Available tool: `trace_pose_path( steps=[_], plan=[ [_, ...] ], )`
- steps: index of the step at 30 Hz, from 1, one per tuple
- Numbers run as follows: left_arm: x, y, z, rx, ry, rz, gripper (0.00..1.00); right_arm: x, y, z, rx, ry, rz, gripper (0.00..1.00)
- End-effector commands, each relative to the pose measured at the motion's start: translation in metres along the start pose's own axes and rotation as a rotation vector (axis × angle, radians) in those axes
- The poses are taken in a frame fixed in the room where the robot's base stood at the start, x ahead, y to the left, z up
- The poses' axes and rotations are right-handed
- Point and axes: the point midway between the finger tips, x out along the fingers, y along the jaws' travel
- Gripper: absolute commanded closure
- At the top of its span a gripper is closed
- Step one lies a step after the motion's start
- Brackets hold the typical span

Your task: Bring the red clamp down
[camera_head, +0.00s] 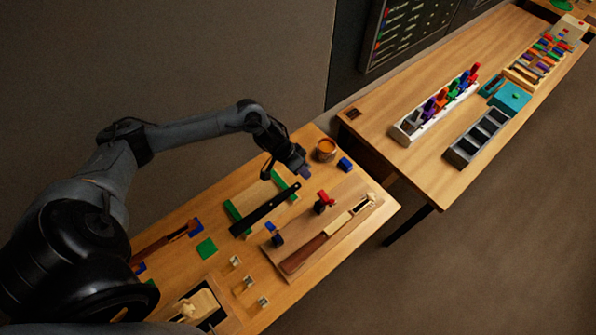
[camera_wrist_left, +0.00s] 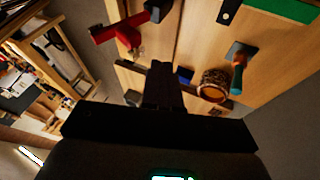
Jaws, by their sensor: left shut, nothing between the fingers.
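The red clamp (camera_head: 325,199) stands at the back of a light wooden board, beside a violin neck (camera_head: 330,232) with a brown end. It has a red top on a dark lower part. In the left wrist view the red clamp (camera_wrist_left: 112,30) shows at the upper left, with a dark part beside it. My left gripper (camera_head: 305,172) is shut and empty. It hangs above the bench, behind and left of the clamp and apart from it. Its closed fingers (camera_wrist_left: 163,85) show in the middle of the left wrist view. My right gripper is not in view.
A dark bar (camera_head: 266,209) lies across green strips left of the clamp. A dark blue clamp (camera_head: 276,239) stands at the board's left. A jar (camera_head: 326,149) and a blue block (camera_head: 345,164) sit behind. Another table (camera_head: 420,170) with racks is at the right.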

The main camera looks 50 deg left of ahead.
Motion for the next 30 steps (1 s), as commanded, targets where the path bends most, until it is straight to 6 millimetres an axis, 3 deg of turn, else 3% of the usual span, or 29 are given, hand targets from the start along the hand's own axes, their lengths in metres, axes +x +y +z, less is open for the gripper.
trace_pose_path(
  steps=[1,3,10,30],
  plan=[
    [0.012,-0.002,0.002,0.001,0.001,0.001,1.00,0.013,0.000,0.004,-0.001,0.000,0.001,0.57],
    [0.018,-0.002,0.002,0.000,0.002,0.001,1.00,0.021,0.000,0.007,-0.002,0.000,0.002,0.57],
    [0.036,0.018,0.004,0.003,0.001,0.002,1.00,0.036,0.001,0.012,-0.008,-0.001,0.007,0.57],
    [0.043,0.029,0.005,0.002,0.001,-0.001,1.00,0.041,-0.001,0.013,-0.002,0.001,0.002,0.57]
  ],
)
